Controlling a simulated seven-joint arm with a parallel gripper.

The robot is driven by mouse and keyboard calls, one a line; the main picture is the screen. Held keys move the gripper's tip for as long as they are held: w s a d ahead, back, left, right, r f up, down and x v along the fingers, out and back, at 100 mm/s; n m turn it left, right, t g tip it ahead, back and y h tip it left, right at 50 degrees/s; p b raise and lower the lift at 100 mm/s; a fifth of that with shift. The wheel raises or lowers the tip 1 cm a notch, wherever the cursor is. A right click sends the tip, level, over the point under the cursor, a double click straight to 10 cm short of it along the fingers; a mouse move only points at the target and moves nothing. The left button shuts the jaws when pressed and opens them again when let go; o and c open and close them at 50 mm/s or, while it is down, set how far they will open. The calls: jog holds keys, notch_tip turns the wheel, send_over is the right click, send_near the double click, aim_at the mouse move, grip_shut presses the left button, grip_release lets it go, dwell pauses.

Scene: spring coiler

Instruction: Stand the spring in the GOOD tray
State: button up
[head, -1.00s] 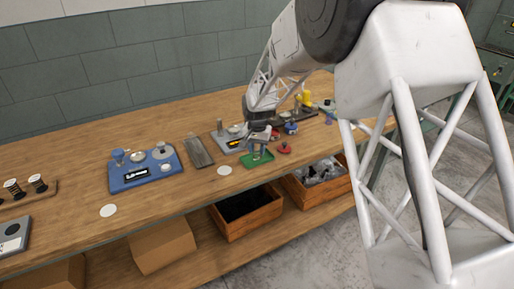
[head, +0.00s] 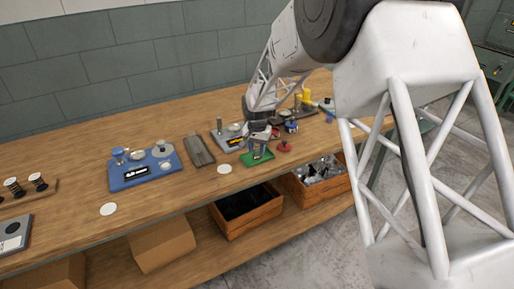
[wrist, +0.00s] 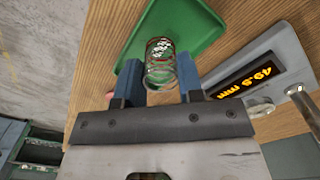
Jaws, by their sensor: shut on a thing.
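The spring (wrist: 160,72) is a small coil between the blue fingers of my gripper (wrist: 160,82) in the wrist view. My gripper is shut on it. The green tray (wrist: 196,32) lies just beyond the spring in the wrist view, with the spring in front of part of it. In the head view my gripper (head: 258,152) is over the green tray (head: 268,158). I cannot tell whether the spring touches the tray floor. The tray's label is not readable.
A red dish (head: 284,147) is to the tray's right. Wooden bins (head: 245,212) sit below the bench edge.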

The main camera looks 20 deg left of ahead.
jog(key=o, duration=1.1)
jog(key=shift+r, duration=2)
jog(key=shift+r, duration=0.1)
jog(key=shift+r, duration=2.4)
